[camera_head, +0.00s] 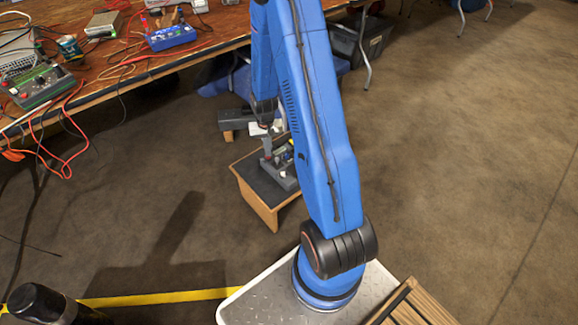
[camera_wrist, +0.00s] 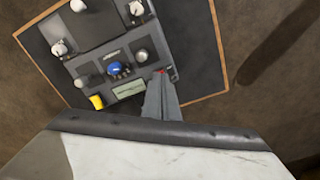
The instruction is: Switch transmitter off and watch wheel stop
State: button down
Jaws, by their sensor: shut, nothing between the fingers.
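A grey control panel, which looks like the transmitter (camera_wrist: 98,42), lies on a dark-topped wooden box (camera_head: 262,205). In the wrist view it has several pale knobs, a blue knob (camera_wrist: 118,69), a yellow part (camera_wrist: 97,102) and a small display (camera_wrist: 128,88). My gripper (camera_wrist: 162,78) is shut and empty, its tips over the panel's edge beside a small red spot (camera_wrist: 173,71). I cannot tell whether they touch it. In the head view the transmitter (camera_head: 284,178) is partly hidden by my blue arm. I cannot make out a wheel.
A wooden bench (camera_head: 100,85) with electronics and hanging red cables (camera_head: 68,150) is at the left. A black bin (camera_head: 362,42) stands behind. A dark cylinder (camera_head: 38,300) is at lower left, and yellow tape (camera_head: 160,298) crosses the floor. Floor at the right is open.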

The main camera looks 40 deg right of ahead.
jog(key=shift+f, duration=0.55)
dwell(0.4)
notch_tip(320, 180, up, 7)
dwell(1.1)
dwell(0.4)
